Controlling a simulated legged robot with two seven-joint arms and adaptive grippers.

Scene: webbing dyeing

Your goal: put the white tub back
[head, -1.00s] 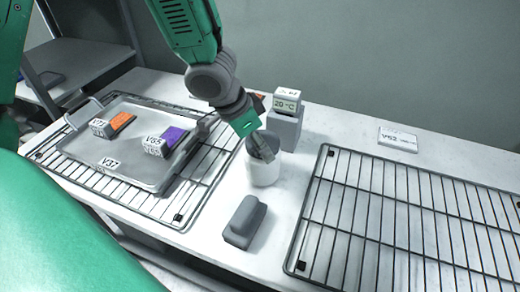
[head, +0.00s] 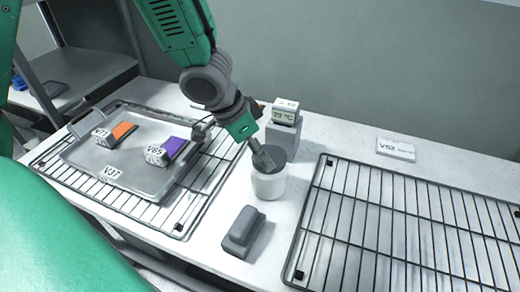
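The white tub (head: 269,186) stands upright on the white bench, between the two wire racks. Its dark grey inside shows at the top. My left gripper (head: 263,160) reaches down from above, with its fingers at the tub's mouth, overlapping the far-left rim. One finger hides the other, so I cannot tell whether they are closed on the rim or apart. My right gripper is not in view.
A grey block (head: 243,232) lies in front of the tub. Behind it stands a 20 °C display (head: 284,116) on a grey stand. The left rack holds a V37 tray (head: 125,172) with V71 and V65 pieces. The right rack (head: 400,230) is empty; a V52 label (head: 396,149) lies behind it.

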